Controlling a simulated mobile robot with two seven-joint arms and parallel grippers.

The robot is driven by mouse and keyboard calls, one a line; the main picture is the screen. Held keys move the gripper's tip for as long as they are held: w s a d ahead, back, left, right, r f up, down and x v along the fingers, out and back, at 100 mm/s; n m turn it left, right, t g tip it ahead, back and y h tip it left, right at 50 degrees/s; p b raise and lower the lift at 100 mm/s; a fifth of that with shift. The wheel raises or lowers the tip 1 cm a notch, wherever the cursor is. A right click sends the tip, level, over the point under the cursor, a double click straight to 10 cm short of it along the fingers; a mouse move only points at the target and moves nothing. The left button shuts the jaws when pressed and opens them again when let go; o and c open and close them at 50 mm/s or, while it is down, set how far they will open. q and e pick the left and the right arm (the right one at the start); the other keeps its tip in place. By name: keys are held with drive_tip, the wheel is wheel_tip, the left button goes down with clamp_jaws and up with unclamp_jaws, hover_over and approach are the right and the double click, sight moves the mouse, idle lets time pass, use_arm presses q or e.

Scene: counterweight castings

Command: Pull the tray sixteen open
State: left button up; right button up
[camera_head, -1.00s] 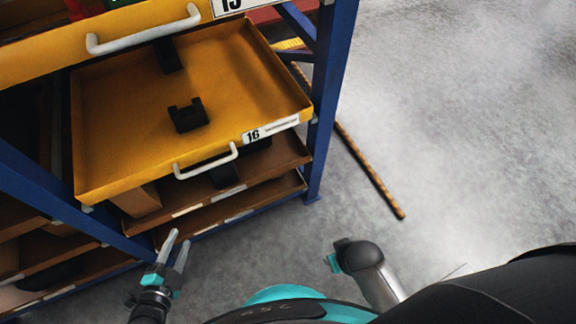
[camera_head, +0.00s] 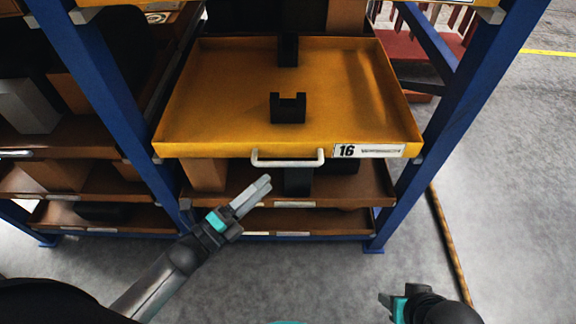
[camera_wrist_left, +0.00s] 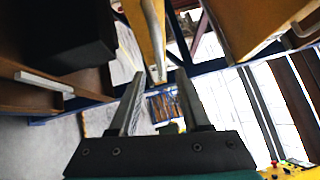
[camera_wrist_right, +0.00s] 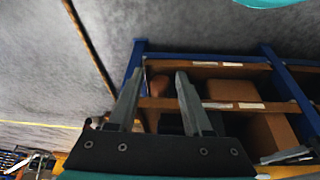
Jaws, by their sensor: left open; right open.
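The yellow tray sixteen (camera_head: 225,100), labelled 16 (camera_head: 346,151), stands out from the blue rack with its inside in view. Its white bar handle (camera_head: 288,163) is on the front face. A black notched casting (camera_head: 288,114) sits in the tray, with another dark piece (camera_head: 288,48) behind it. My left gripper (camera_head: 266,185) is open, just below and in front of the handle, apparently not holding it. In the left wrist view a pale bar, likely the handle (camera_wrist_left: 153,35), lies beyond the open fingers. My right gripper (camera_head: 384,300) is low at the right; its wrist view (camera_wrist_right: 155,85) shows it open and empty.
Blue rack posts (camera_head: 450,110) flank the tray. Lower brown shelves (camera_head: 350,190) hold boxes beneath it. A thin yellow-brown strip (camera_head: 447,235) lies on the floor at the right.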

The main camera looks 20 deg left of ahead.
sight(288, 163)
use_arm(q)
drive_tip(key=shift+b+x, duration=0.85)
drive_tip(key=shift+x, duration=3.35)
use_arm(e)
drive_tip(key=shift+t, duration=0.4)
drive_tip(key=shift+s+r, duration=0.15)
drive_tip(key=shift+r, duration=1.95)
use_arm(q)
drive_tip(key=shift+a, duration=0.1)
clamp_jaws()
